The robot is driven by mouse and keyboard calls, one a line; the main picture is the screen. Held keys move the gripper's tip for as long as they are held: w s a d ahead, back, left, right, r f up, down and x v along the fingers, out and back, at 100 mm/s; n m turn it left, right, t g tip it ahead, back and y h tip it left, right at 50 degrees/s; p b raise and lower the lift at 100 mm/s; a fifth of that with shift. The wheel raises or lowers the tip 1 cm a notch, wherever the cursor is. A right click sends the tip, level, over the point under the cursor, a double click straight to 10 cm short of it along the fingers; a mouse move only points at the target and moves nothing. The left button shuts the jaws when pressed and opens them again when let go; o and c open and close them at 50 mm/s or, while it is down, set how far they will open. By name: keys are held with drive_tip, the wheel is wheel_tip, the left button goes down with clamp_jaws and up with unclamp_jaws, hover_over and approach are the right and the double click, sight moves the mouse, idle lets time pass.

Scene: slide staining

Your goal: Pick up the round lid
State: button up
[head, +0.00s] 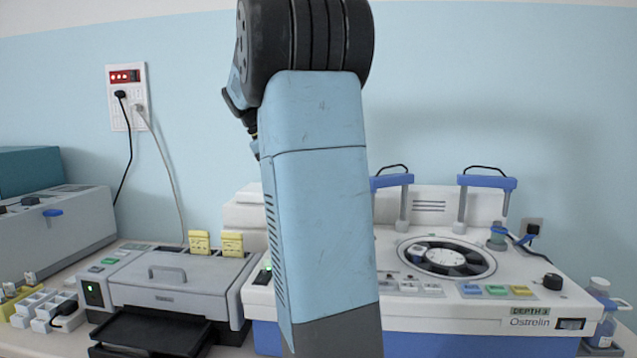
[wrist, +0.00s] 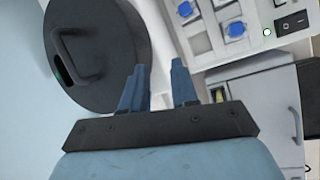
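In the wrist view, the round lid (wrist: 118,92) is a large dark grey disc with a raised loop handle, at the upper left. My gripper (wrist: 160,72) is open and empty, with a clear gap between its two blue fingers. The left finger shows against the lid's right edge and the right finger lies off the lid. I cannot tell how far above the lid the fingers are.
In the head view, a white staining machine (head: 470,317) with a round slotted carousel (head: 446,258) stands right of my arm. A grey printer-like unit (head: 170,297) stands left. A white panel with blue knobs (wrist: 236,29) and a grey cabinet (wrist: 262,98) lie right of the lid in the wrist view.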

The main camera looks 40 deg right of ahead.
drive_tip(key=w+d+r+n+g+h, duration=0.1)
drive_tip(key=w+d+r+g+h, duration=0.15)
drive_tip(key=w, duration=0.35)
drive_tip(key=w+d+r+g+h, duration=0.1)
drive_tip(key=w+d+r+g, duration=0.1)
drive_tip(key=w+d+g, duration=0.25)
drive_tip(key=x, duration=1.2)
drive_tip(key=shift+d+f, duration=0.15)
drive_tip(key=shift+d, duration=0.3)
clamp_jaws()
